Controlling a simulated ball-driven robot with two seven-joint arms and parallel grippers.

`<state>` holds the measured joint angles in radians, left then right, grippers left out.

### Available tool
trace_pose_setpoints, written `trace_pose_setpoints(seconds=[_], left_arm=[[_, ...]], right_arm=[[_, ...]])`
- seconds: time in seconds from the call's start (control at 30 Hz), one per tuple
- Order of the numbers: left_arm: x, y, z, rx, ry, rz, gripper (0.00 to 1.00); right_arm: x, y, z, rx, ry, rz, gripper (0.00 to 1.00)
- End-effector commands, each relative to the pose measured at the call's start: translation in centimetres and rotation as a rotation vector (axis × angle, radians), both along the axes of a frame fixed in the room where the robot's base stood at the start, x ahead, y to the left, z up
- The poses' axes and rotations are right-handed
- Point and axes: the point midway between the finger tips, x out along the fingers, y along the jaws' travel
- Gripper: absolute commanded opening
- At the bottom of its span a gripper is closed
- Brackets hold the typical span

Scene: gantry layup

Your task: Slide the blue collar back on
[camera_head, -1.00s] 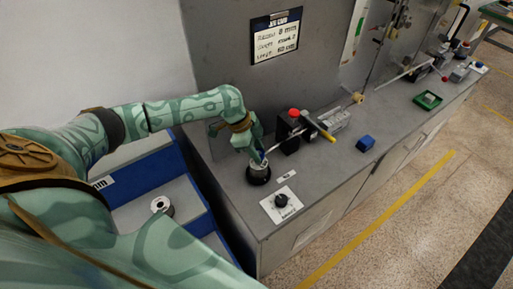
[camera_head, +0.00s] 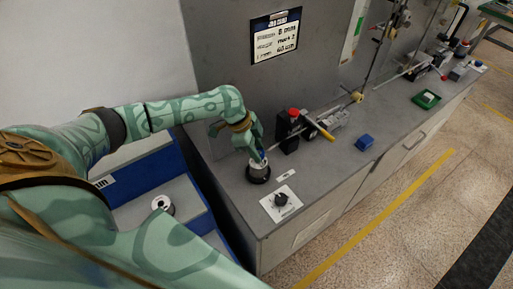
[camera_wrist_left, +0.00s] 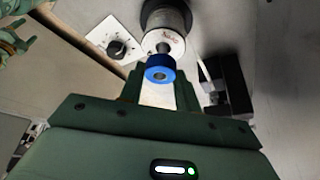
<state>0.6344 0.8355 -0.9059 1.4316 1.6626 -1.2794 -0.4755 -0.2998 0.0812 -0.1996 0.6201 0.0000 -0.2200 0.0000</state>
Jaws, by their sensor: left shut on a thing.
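The blue collar (camera_wrist_left: 160,68) is a small ring with a dark hole, held between the fingertips of my left gripper (camera_wrist_left: 160,86). In the head view my left gripper (camera_head: 257,154) reaches down over the spool at the near left of the bench. The white spool (camera_wrist_left: 163,42) has a dark base, and a short metal shaft end shows between it and the collar. The collar looks lined up with the shaft; I cannot tell whether it is around it. The spool (camera_head: 259,169) also shows in the head view, partly covered by the gripper.
A dial plate (camera_head: 281,203) lies in front of the spool. A black block with a red button (camera_head: 293,114) and a yellow-handled lever (camera_head: 322,131) stand to the right. A blue block (camera_head: 365,142) and green tray (camera_head: 427,99) lie farther along. Another spool (camera_head: 162,204) sits on the blue-edged steps.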

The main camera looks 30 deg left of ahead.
Motion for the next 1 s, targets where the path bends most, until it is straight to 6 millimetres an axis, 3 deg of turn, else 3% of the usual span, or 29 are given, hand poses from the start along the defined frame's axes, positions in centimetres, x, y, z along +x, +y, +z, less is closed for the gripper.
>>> trace_pose_setpoints(seconds=[1.0], left_arm=[[0.0, 0.0, -2.3, 0.001, 0.001, 0.001, 0.1]], right_arm=[[-0.2, 0.1, -1.4, 0.001, 0.003, 0.0, 0.76]])
